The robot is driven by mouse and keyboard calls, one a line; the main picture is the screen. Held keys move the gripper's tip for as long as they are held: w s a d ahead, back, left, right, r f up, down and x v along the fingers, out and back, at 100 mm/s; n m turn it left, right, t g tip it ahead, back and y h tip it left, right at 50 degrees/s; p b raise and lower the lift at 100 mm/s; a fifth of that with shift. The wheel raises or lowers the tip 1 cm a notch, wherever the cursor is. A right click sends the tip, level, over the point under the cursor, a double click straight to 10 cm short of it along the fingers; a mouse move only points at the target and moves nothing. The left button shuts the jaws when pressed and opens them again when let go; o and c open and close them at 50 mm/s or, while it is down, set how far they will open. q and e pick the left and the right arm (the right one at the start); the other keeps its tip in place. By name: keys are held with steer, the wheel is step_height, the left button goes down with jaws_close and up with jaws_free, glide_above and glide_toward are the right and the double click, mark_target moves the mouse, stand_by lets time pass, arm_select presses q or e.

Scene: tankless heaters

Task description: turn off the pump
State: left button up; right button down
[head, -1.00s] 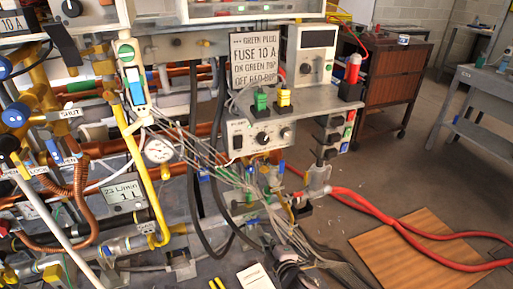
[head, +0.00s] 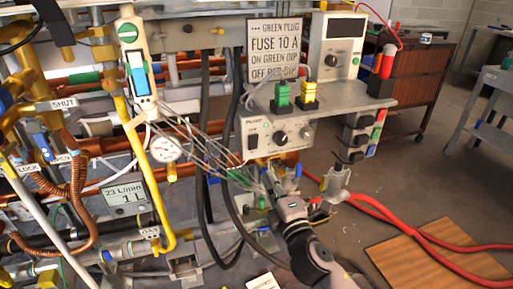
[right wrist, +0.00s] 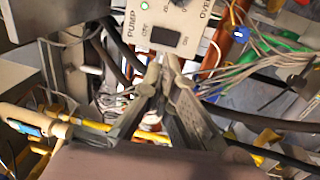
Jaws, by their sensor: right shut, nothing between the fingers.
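The pump control box (head: 278,136) is a pale panel labelled PUMP, with a black rocker switch (head: 253,141) at its left and round knobs to the right. The same panel fills the top of the right wrist view, with the dark pump switch (right wrist: 166,38) and a small green light above it. My right gripper (head: 271,180) is below the box in the head view. In the right wrist view its fingers (right wrist: 164,64) are together and empty, with the tips just below the switch; contact cannot be told. My left gripper is not in view.
Thin grey wires (head: 208,155) and black hoses hang left of the box and near the gripper. A shelf above holds green (head: 282,96) and yellow plugs (head: 309,97). A gauge (head: 166,149) and pipes crowd the left. Red cables (head: 400,215) cross the floor at right.

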mark_target(253, 141)
steer(key=b+x, duration=0.1)
steer(key=x, duration=1)
steer(key=shift+w, duration=0.15)
steer(key=shift+w+a+r, duration=0.1)
steer(key=shift+w+a, duration=0.15)
steer(key=shift+w, duration=0.35)
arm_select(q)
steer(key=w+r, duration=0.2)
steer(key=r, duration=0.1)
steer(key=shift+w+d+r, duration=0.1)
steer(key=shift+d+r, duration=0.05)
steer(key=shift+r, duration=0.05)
